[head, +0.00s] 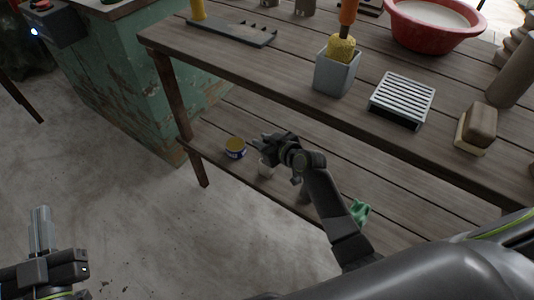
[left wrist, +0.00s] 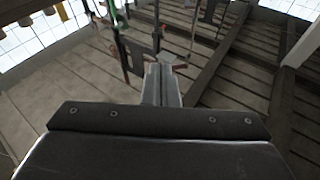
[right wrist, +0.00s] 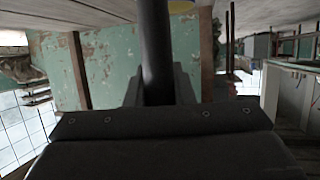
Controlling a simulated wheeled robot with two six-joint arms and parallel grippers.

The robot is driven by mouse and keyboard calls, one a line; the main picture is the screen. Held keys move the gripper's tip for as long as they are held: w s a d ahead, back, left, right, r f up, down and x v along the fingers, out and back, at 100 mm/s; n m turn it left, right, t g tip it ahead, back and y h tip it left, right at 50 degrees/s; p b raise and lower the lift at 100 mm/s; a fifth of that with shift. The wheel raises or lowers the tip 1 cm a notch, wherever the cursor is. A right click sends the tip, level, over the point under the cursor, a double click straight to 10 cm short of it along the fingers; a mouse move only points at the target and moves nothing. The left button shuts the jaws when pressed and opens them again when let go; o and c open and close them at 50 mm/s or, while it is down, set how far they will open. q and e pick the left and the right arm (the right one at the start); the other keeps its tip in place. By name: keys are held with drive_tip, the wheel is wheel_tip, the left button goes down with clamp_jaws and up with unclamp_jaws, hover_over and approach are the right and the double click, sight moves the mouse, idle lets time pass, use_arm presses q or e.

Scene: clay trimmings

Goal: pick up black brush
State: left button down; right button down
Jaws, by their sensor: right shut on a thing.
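My right gripper (head: 264,141) is low over the bench's lower shelf, below the front edge of the top. In the right wrist view, it (right wrist: 160,90) is shut on a dark, round, rod-like thing, which I take to be the black brush (right wrist: 154,45). The brush stands up between the fingers in that view; its bristle end cannot be made out. In the head view it is too small and dark to tell from the gripper. My left gripper (head: 40,225) is at the lower left over the floor, its fingers together and empty; they also show in the left wrist view (left wrist: 160,82).
A green cloth (head: 358,212) lies further right. Above, the bench top (head: 285,65) holds a grey pot (head: 337,75), slatted box (head: 402,98), brush block (head: 476,128) and red basin (head: 430,35).

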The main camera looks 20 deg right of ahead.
use_arm(q)
drive_tip(key=shift+f, duration=0.1)
use_arm(e)
drive_tip(key=shift+r, duration=0.1)
